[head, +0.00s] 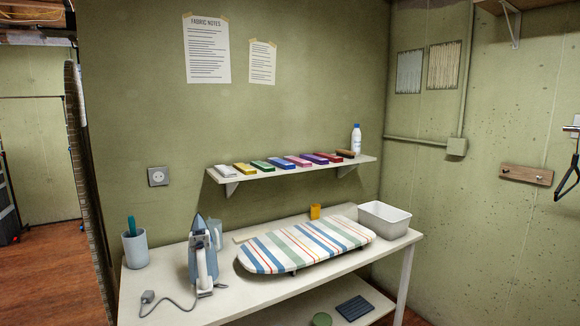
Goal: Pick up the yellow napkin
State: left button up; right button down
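A flat yellow piece (245,169), which looks like a folded napkin, lies on the white wall shelf (290,171). It sits between a white piece (226,171) on its left and a green one (263,166) on its right. A small yellow-orange item (315,212) stands upright on the table behind the ironing board; I cannot tell what it is. Neither of my grippers is in view.
Below the shelf, a white table (240,301) carries an iron (203,259) with its cord, a striped tabletop ironing board (305,243), a white bin (384,219) and a cup (135,249). More coloured pieces and a bottle (356,140) occupy the shelf's right.

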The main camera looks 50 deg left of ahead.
aim_at(242, 168)
jog(key=z, duration=0.05)
jog(key=i, duration=1.7)
jog(key=u, duration=0.75)
jog(key=i, duration=0.8)
jog(key=u, duration=0.85)
